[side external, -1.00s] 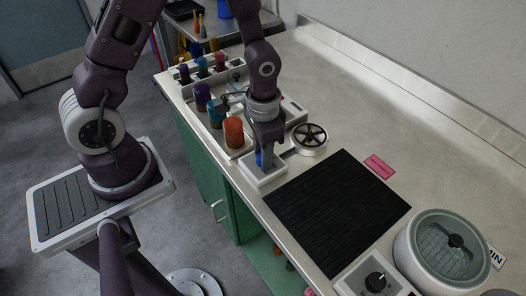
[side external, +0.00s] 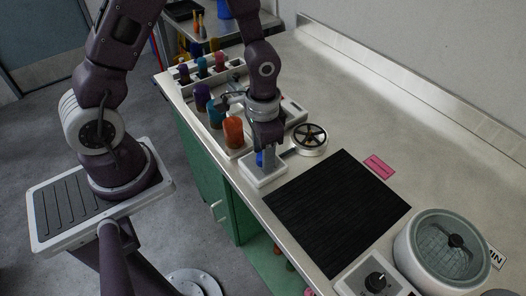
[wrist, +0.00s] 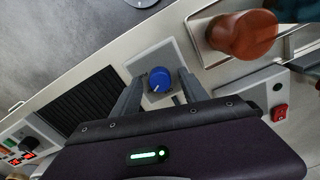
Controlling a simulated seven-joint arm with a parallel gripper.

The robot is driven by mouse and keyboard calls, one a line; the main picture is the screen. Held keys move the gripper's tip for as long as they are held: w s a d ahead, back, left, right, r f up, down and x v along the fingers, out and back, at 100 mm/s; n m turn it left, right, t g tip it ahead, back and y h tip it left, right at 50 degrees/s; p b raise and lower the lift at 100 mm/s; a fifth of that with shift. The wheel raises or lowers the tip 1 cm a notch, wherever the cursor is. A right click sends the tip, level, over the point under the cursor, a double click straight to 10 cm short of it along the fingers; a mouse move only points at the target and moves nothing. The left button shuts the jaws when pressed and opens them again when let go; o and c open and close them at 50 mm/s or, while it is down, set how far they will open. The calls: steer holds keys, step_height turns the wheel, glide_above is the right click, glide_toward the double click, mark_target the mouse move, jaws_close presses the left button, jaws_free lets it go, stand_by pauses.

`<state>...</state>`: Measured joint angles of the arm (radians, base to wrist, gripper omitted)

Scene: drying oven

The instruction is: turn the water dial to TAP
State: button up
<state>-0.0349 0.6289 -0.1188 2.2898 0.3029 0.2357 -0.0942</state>
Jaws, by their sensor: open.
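The water dial is a blue round knob (wrist: 159,79) on a pale grey box (wrist: 172,57). In the side external view the box (side external: 264,177) stands at the bench's front edge, and the blue knob is partly hidden by my fingers. My gripper (side external: 265,156) points down over the knob. In the wrist view the knob lies between my two grey fingertips, with a finger on each side. The fingers are open, and I cannot tell whether either touches the knob. Its pointer and the TAP marking are not readable.
A white tray (side external: 241,152) with an orange-topped bottle (side external: 233,132) and other bottles stands just behind. A handwheel (side external: 309,138) is close to the right. A black ribbed mat (side external: 338,212), a pink label (side external: 379,166), a glass-lidded round vessel (side external: 443,249) and a black dial (side external: 375,281) lie farther right.

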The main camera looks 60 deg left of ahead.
step_height(320, 180, up, 7)
steer(key=shift+r, duration=0.1)
stand_by(0.3)
steer(key=s+a+r+n+t, duration=0.1)
steer(key=s+r+n+t, duration=0.2)
steer(key=s+r, duration=1)
step_height(320, 180, up, 5)
steer(key=t, duration=0.2)
steer(key=shift+s+a+f+t, duration=0.15)
steer(key=shift+s+t, duration=0.15)
steer(key=shift+s, duration=0.05)
